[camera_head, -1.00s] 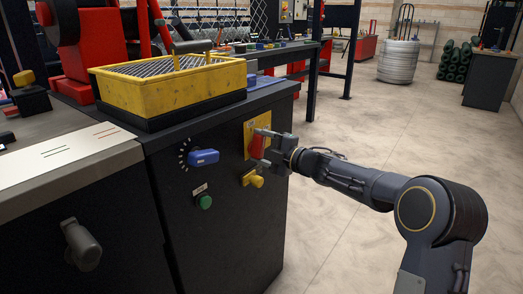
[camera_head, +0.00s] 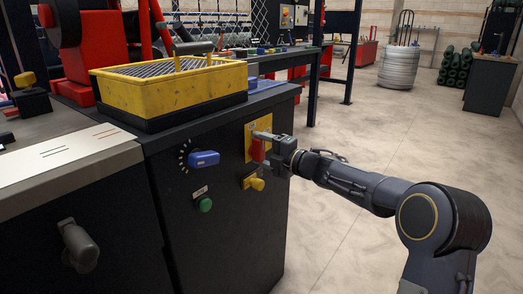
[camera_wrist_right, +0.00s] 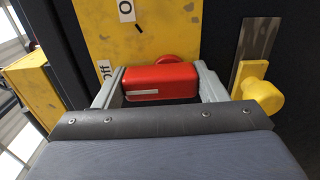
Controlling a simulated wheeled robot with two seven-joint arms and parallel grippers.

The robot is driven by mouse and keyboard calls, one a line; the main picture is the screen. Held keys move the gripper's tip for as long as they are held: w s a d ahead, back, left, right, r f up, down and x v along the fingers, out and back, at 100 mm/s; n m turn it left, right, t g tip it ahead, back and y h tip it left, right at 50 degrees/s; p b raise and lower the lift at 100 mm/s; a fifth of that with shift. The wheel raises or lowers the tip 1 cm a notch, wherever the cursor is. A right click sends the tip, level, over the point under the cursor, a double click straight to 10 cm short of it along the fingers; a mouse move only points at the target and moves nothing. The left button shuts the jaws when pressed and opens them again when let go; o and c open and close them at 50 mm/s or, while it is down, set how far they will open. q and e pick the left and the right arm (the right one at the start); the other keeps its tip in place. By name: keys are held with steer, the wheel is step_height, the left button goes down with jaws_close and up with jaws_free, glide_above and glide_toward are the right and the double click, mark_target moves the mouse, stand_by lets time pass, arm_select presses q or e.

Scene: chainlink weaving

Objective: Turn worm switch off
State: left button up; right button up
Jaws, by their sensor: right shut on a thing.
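The worm switch is a red handle (camera_head: 257,150) on a yellow plate (camera_head: 249,130) on the dark cabinet front. In the right wrist view the red handle (camera_wrist_right: 160,82) lies level across the picture between the two grey fingers of my right gripper (camera_wrist_right: 160,88). An "Off" label (camera_wrist_right: 105,70) shows at its left and a partly cut-off label starting with "O" (camera_wrist_right: 127,10) above. In the head view my right gripper (camera_head: 267,149) is shut on the handle, which looks nearly upright there. My left gripper is not in view.
A yellow knob (camera_head: 254,183) sits just below the switch. A blue knob (camera_head: 204,159) and a green button (camera_head: 205,204) are to its left. A yellow bin (camera_head: 170,90) stands on the cabinet top. Open floor (camera_head: 370,150) lies to the right.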

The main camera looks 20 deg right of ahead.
steer(key=o, duration=1)
steer(key=shift+p+v, duration=0.7)
steer(key=shift+v, duration=3.25)
